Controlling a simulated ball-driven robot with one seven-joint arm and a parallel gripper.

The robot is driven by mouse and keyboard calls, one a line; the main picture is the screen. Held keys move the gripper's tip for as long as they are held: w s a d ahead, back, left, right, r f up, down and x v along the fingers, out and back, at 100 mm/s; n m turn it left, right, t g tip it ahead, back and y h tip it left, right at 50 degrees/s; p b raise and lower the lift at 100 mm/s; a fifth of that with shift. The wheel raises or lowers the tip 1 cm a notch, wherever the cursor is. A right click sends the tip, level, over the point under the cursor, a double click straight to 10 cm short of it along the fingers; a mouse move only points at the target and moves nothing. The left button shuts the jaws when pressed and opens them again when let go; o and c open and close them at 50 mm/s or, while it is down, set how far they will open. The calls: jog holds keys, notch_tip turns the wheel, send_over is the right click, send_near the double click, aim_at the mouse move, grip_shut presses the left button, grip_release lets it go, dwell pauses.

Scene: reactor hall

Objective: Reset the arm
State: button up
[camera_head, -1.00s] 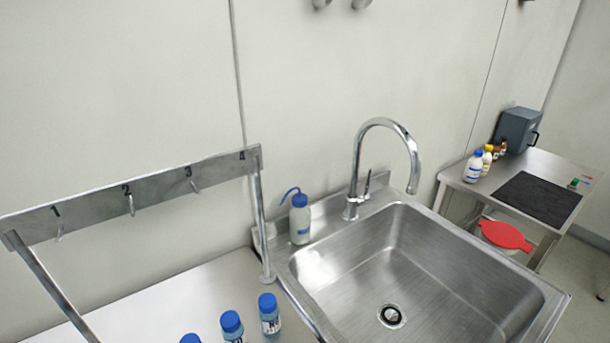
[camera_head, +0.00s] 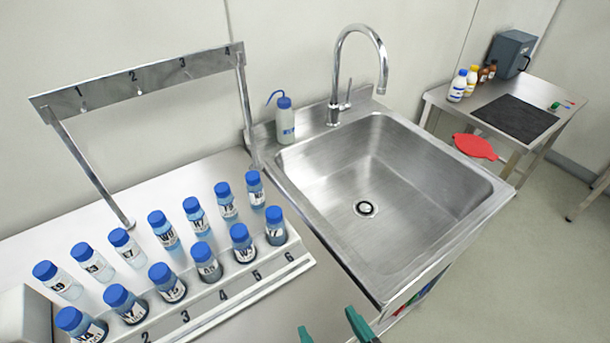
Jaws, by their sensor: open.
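My gripper (camera_head: 332,330) shows at the bottom edge of the head view, only its two green fingertips in the picture. The fingertips are apart and nothing shows between them. They are in front of the steel sink (camera_head: 425,232), near its front left corner, and to the right of the numbered bottle rack (camera_head: 232,300). The rest of my arm is out of view.
Several blue-capped bottles (camera_head: 208,262) stand in and behind the rack. A numbered hook rail (camera_head: 150,80) rises behind them. A wash bottle (camera_head: 285,122) and a tall faucet (camera_head: 335,105) stand at the sink's back. A side table (camera_head: 545,120) is at right; floor is clear at lower right.

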jog(key=d+f+m+g+h, duration=0.25)
jog(key=d+f+g, duration=0.2)
jog(key=d, duration=0.65)
jog(key=d+f+m+g+h, duration=0.25)
jog(key=d+f, duration=0.35)
jog(key=d, duration=0.5)
jog(key=s+f+g, duration=0.3)
jog(key=s+f, duration=0.2)
jog(key=s, duration=0.4)
jog(key=shift+s+d+g, duration=0.3)
jog(key=shift+s+d, duration=0.1)
jog(key=shift+d, duration=0.05)
jog(key=shift+f, duration=0.1)
